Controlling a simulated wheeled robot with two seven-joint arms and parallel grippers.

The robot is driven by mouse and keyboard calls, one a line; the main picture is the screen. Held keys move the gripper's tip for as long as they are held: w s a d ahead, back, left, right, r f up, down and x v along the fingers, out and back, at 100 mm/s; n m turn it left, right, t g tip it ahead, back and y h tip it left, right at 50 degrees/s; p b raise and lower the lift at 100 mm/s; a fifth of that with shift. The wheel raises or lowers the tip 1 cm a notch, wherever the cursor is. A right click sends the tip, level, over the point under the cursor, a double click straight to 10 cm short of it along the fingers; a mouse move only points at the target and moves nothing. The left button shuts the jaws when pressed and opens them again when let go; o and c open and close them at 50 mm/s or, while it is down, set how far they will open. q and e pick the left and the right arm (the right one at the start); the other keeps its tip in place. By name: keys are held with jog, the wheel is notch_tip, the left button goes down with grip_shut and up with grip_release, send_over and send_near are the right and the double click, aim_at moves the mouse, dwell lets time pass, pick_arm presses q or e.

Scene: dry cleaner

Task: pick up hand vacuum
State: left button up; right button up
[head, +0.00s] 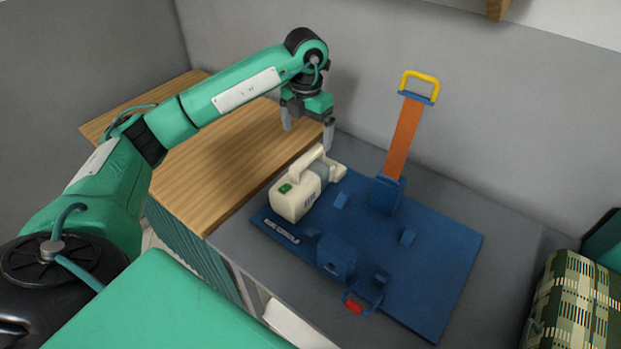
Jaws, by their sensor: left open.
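The hand vacuum (296,197) is cream-white with a green button and a grey section near its nozzle. It lies at the left side of a blue board (440,250) on a grey counter, its handle arching on top. My left gripper (308,136) is open and empty, with its fingers pointing down. In the head view it appears just above and behind the vacuum's handle and nozzle end. I cannot tell the exact gap, and no contact is clear. My right gripper is not in view.
An orange upright with a yellow handle (420,85) rises from the board behind the vacuum. Blue blocks and a red-tipped part (354,304) stand on the board. A wooden surface (210,145) lies left, grey walls behind, and a green checked fabric item (575,300) at right.

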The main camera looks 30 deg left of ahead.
aim_at(306, 158)
pick_arm(q)
notch_tip(306, 158, down, 6)
jog(key=shift+f+p, duration=0.1)
jog(key=shift+p, duration=0.25)
jog(key=f, duration=0.1)
jog(key=f+p, duration=0.1)
jog(key=f, duration=0.2)
jog(key=shift+s+p, duration=0.25)
jog(key=shift+p, duration=0.05)
jog(key=shift+f, duration=0.6)
jog(key=c, duration=2)
jog(key=shift+c, duration=0.6)
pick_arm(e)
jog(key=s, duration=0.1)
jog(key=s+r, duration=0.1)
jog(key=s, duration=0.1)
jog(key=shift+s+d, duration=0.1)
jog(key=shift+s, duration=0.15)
pick_arm(q)
jog(key=shift+w+r, duration=0.1)
jog(key=shift+r, duration=0.05)
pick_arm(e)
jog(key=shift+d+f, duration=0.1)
